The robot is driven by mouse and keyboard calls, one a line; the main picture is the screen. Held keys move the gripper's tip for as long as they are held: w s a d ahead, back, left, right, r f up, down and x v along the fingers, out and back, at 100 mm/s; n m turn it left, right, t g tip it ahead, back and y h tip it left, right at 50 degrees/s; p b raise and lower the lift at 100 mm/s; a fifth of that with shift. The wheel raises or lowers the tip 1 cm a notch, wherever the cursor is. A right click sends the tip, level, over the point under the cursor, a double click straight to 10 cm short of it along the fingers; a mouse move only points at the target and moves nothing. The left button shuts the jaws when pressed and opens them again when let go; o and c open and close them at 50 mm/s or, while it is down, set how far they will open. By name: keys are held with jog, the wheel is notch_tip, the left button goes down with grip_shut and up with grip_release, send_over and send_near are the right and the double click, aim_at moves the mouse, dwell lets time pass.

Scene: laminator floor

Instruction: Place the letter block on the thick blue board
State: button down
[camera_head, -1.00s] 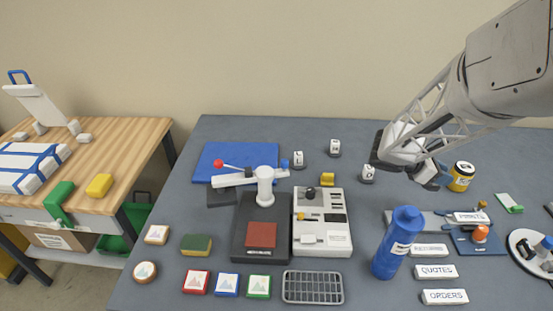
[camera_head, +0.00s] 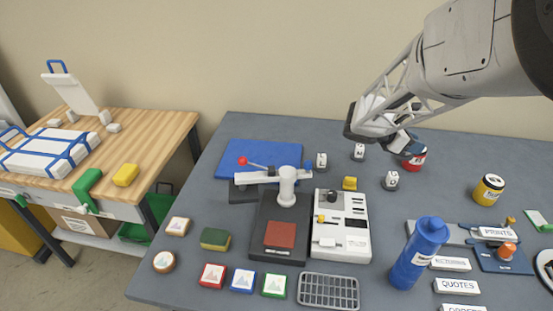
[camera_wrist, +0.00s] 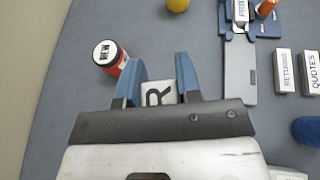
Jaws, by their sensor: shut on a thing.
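My gripper (camera_head: 405,146) is over the back of the grey table, in front of a red jar in the head view. In the wrist view, its two blue fingers (camera_wrist: 158,74) are shut on a white letter block (camera_wrist: 159,94) marked with a black R. The held block is hidden in the head view. A flat blue board (camera_head: 258,153) lies at the table's back left, well to the left of my gripper. Its front is partly hidden by a press, and its bare top shows behind.
A press (camera_head: 288,190) with a red-knobbed lever stands before the board. White blocks on dark bases (camera_head: 321,161) (camera_head: 359,152) (camera_head: 392,180) stand between board and gripper. A red jar (camera_wrist: 110,58), a yellow jar (camera_head: 489,190) and a blue bottle (camera_head: 417,255) stand rightward.

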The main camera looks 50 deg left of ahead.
jog(key=s+a+n+t+y, duration=0.15)
jog(key=s+a, duration=0.35)
jog(key=a, duration=0.6)
jog(key=s+a+n+y, duration=0.2)
jog(key=s+a, duration=0.2)
jog(key=a, duration=0.7)
jog(key=n+y, duration=0.3)
jog(key=y, duration=0.1)
send_over(265, 156)
notch_tip(265, 156, down, 5)
jog(key=shift+s+d+f+t, duration=0.1)
jog(key=shift+d+t, duration=0.05)
jog(key=shift+t, duration=0.3)
jog(key=shift+f, duration=0.1)
jog(key=shift+f, duration=3.05)
jog(key=shift+f, duration=0.1)
jog(key=shift+f, duration=1.75)
jog(key=shift+f, duration=0.1)
